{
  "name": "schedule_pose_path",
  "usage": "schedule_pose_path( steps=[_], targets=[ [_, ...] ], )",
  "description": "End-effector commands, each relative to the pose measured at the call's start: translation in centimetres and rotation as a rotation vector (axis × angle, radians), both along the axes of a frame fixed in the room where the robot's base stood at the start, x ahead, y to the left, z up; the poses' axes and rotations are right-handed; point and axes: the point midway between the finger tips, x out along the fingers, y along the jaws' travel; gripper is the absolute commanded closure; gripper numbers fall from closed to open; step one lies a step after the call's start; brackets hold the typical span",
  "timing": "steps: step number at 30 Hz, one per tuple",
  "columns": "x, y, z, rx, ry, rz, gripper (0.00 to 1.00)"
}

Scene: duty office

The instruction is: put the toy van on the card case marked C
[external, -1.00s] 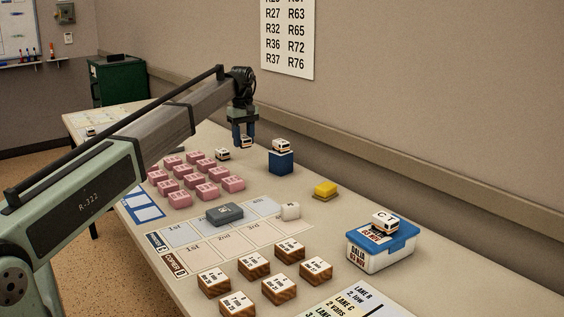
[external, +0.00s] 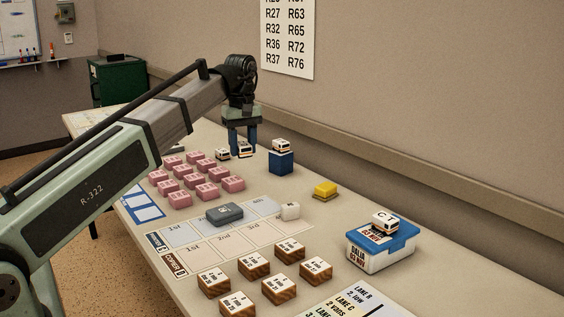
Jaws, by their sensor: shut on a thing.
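My gripper (external: 243,150) is shut on a small white toy van (external: 245,149) with dark windows, low over the far part of the table. I cannot tell whether the van touches the table. Another similar van (external: 222,154) stands just left of it. A third van (external: 281,145) sits on a blue block (external: 281,163) to the right. A van (external: 384,222) with letters on its roof sits on a blue-lidded white box (external: 375,258) at the right. A grey case (external: 224,213) with a small pale label lies mid-table; its mark is too small to read.
Several pink blocks (external: 205,174) stand in rows left of centre. Wood-sided blocks (external: 279,289) stand at the front. The table (external: 345,225) is clear between the yellow block and the blue-lidded box.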

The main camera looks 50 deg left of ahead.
Motion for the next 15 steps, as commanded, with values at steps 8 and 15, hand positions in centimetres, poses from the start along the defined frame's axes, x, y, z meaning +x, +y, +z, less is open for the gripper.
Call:
schedule_pose_path(
  steps=[8, 15],
  targets=[
    [-7.6, -3.2, -1.6, 0.000, -0.001, 0.079, 0.86],
    [-8.6, -3.6, -1.7, 0.000, -0.001, 0.176, 0.86]
  ],
)
